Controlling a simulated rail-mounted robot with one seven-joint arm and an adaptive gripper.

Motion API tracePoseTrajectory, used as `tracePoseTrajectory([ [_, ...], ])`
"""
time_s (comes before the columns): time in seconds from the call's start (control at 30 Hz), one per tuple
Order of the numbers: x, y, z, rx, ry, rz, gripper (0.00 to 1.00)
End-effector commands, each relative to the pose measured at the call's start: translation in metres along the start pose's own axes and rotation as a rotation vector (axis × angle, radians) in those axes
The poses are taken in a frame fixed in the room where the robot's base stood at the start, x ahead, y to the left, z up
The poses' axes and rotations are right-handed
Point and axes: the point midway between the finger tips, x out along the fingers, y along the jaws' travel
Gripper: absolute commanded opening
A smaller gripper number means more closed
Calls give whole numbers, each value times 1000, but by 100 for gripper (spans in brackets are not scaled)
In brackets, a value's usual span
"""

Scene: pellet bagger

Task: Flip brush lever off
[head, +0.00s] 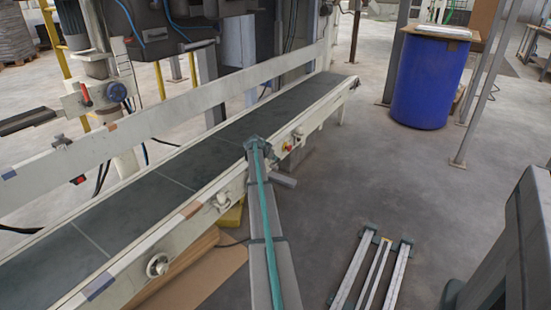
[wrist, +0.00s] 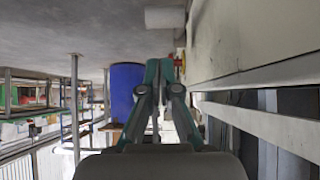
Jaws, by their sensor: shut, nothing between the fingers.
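My gripper (wrist: 158,72) is shut and empty in the wrist view, its teal and grey fingers together. In the head view my grey and teal arm reaches up to the near rail of the conveyor, and its far end (head: 258,146) hides part of that rail. A small red-and-yellow control (head: 288,147) sits on the conveyor's near side, just right of that end. A red-handled lever (head: 86,95) stands on a white bracket at the far left, away from my arm. No label shows, so I cannot tell which is the brush lever or its position.
The dark conveyor belt (head: 160,190) runs diagonally between cream rails. A blue barrel (head: 428,82) stands at the back right, also in the wrist view (wrist: 125,92). Open floor lies between conveyor and barrel.

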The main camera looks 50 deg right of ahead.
Motion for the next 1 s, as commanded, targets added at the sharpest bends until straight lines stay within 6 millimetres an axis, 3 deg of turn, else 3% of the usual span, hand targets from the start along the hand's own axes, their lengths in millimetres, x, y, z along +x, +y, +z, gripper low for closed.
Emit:
tracePoseTrajectory([
  [0.1, -23, 2, 21, -3, 0, -2, 0],
  [0.4, -52, 1, 56, -1, 1, -1, 0],
  [1.0, -56, 0, 57, 0, 2, -1, 0],
])
